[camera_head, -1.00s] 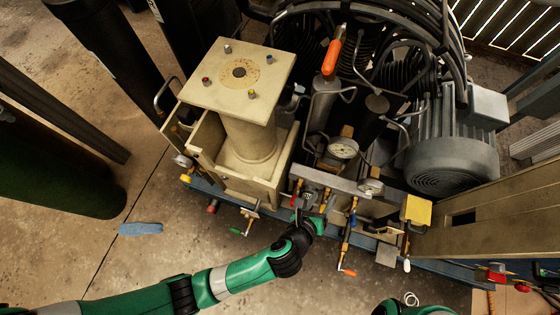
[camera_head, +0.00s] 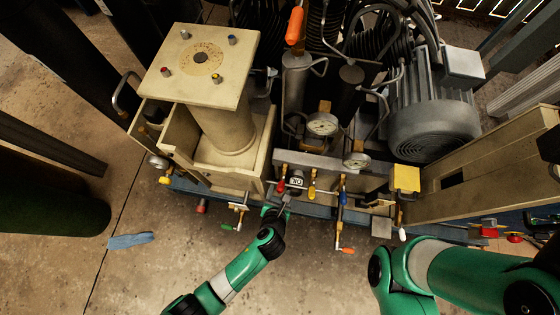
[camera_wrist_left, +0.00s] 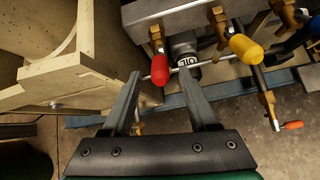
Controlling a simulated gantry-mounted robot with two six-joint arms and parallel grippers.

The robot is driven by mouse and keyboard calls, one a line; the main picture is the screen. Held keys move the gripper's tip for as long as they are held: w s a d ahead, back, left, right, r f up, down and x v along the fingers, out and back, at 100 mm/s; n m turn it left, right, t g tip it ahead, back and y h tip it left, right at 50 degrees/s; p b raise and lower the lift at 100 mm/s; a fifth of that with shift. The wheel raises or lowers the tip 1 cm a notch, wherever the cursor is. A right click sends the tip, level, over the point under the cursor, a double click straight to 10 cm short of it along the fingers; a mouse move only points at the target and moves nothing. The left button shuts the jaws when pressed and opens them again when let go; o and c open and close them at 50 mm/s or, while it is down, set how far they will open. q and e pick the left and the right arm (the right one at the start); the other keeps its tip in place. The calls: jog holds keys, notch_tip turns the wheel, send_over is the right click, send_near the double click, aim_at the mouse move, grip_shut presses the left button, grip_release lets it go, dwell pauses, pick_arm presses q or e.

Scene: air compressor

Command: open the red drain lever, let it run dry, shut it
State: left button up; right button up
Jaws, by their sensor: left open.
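The red lever (camera_head: 281,185) hangs from a brass valve on the manifold at the front of the compressor. It also shows in the left wrist view (camera_wrist_left: 160,69), pointing down toward my gripper. My left gripper (camera_head: 276,202) is open just in front of it. In the left wrist view, the red lever's grip appears between the two open fingers (camera_wrist_left: 160,76); I cannot tell whether either finger touches it. My right arm shows at the lower right, but its gripper is outside the picture.
A yellow lever (camera_head: 311,190) and a blue lever (camera_head: 342,197) hang right of the red one. A green-handled valve (camera_head: 226,227) is at lower left and an orange handle (camera_head: 347,250) at lower right. A blue cloth (camera_head: 130,240) lies on otherwise open floor.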

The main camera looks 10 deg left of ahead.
pick_arm(q)
jog(key=shift+b+x, duration=0.35)
jog(key=shift+x, duration=0.75)
grip_shut()
dwell(0.6)
